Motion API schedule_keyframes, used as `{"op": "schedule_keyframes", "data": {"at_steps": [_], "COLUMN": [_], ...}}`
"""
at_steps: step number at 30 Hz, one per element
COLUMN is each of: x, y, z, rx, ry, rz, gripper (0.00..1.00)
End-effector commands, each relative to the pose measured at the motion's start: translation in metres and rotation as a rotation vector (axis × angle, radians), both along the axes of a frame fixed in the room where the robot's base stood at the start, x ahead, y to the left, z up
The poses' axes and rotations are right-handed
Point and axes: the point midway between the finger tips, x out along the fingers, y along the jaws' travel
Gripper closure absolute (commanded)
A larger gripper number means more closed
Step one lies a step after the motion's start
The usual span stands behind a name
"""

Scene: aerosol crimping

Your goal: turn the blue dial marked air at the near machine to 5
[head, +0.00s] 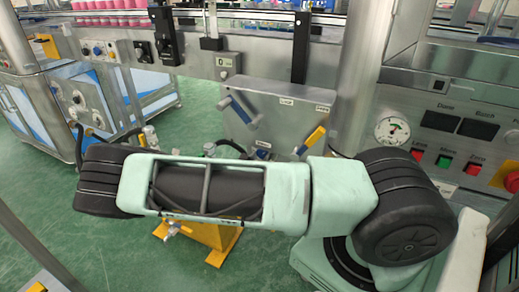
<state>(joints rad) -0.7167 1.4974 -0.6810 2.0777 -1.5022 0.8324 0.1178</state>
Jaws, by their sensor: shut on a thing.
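I cannot make out a blue dial marked air for certain, as the lettering is too small to read. The near machine's grey panel (276,98) carries a blue lever handle (241,110) set at a slant and a yellow handle (313,139). A small blue part (262,153) shows low on this panel, just above my arm. Small blue knobs (97,50) also sit on a plate further left. My pale green and black arm lies across the foreground and covers what is below the panel. I cannot make out my gripper.
At the right, a control box has a round gauge (392,131), dark displays (474,125), coloured buttons and a red knob (512,181). A blue and grey cabinet (45,115) stands at the left. A yellow stand (212,237) is below my arm. Green floor (75,217) is bare around it.

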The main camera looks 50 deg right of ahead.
Motion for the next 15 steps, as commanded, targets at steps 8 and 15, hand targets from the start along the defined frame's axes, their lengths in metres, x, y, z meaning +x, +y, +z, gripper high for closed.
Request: {"op": "schedule_keyframes", "data": {"at_steps": [8,15], "x": [-0.0011,-0.0013], "y": [-0.0001,0.0001], "z": [0.0014,-0.0003], "rx": [-0.04,-0.05], "ry": [0.115,0.147], "rz": [-0.001,-0.001], "gripper": [0.86,0.86]}}
